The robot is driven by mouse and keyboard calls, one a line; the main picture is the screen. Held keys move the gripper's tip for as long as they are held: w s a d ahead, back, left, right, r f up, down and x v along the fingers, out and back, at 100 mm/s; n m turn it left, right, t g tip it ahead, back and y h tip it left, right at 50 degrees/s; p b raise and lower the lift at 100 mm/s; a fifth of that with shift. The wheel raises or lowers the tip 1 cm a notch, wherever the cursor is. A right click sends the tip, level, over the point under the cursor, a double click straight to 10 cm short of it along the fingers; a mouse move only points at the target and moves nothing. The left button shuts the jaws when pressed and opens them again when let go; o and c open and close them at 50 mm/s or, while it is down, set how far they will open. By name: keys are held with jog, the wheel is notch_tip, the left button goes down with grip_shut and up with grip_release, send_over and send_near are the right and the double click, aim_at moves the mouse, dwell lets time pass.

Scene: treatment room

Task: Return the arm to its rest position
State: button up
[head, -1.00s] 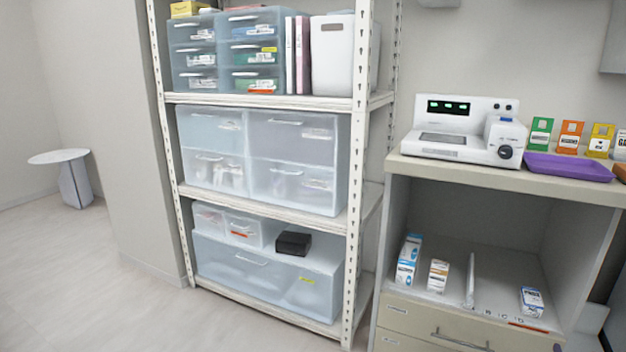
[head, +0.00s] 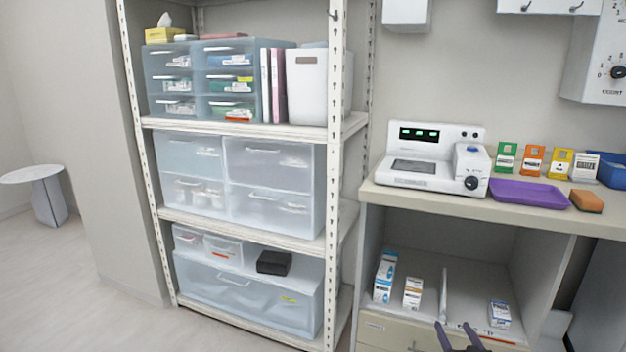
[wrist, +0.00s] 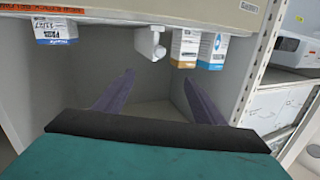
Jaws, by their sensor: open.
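My gripper (head: 458,337) shows at the bottom edge of the head view, in front of the cabinet's open compartment. Its two dark fingers are spread apart with nothing between them. In the wrist view my gripper (wrist: 158,95) is open and empty, and the compartment appears upside down beyond it. The rest of my arm is out of the head view.
The open compartment holds a blue-and-white box (head: 385,277), an orange-and-white box (head: 412,292), an upright divider (head: 443,295) and a small box (head: 499,313). A white device (head: 432,158) and purple tray (head: 528,193) sit on the counter above. A storage rack (head: 334,200) stands left.

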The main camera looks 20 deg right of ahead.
jog(key=w+a+g+y+p, duration=0.1)
jog(key=w+a+p, duration=0.2)
jog(key=a+p, duration=0.35)
jog(key=w+a+f+g+y+p, duration=0.1)
jog(key=w+a+g+p, duration=0.15)
jog(key=a, duration=0.75)
jog(key=w+a+y+p, duration=0.1)
jog(key=w+a+p, duration=0.3)
jog(key=a, duration=0.5)
jog(key=s+a+f+n+g+p, duration=0.1)
jog(key=s+a+f+g+p, duration=0.4)
jog(key=s+a, duration=0.3)
jog(key=s+a+f+g+p, duration=0.5)
jog(key=s+a, duration=0.1)
jog(key=s, duration=0.5)
jog(key=s+a+n+g+y, duration=0.1)
jog(key=s+g, duration=0.3)
jog(key=s, duration=0.5)
jog(key=s+a+r+n+g, duration=0.1)
jog(key=s+a+n+g, duration=0.1)
jog(key=s, duration=0.8)
jog(key=a+g, duration=0.1)
jog(key=g, duration=0.1)
jog(key=shift+a+r+g+y, duration=0.25)
jog(key=shift+a+g+y, duration=0.05)
jog(key=shift+g+y, duration=0.1)
